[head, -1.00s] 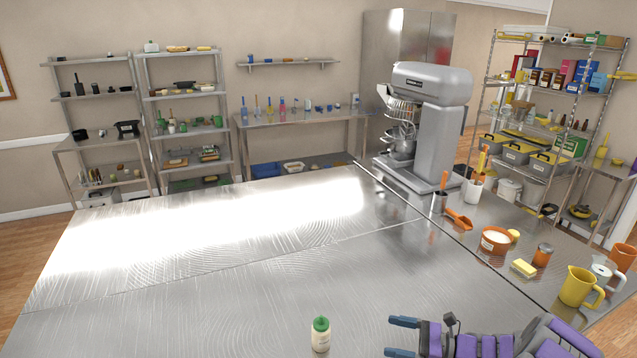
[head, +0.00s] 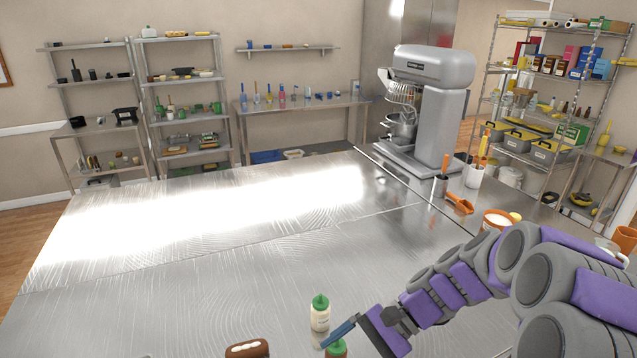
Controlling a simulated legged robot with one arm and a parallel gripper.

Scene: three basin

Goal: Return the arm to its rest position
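My arm comes in from the right edge, and my gripper (head: 338,332) is low in the picture over the near part of the steel table (head: 200,290). One blue finger shows clearly, pointing down and to the left; the other is not distinct, so I cannot tell whether it is open or shut. A pale bottle with a green cap (head: 320,314) stands upright just beyond the finger. A second green cap (head: 337,348) shows just below the finger, cut by the bottom edge. I cannot tell if the finger touches either.
A brown item with a white mark (head: 247,349) is at the bottom edge. The table's middle and left are bare. A grey stand mixer (head: 435,100) is at the back right. Utensil pots (head: 473,175), an orange scoop (head: 459,203) and an orange bowl (head: 497,219) stand on the right counter.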

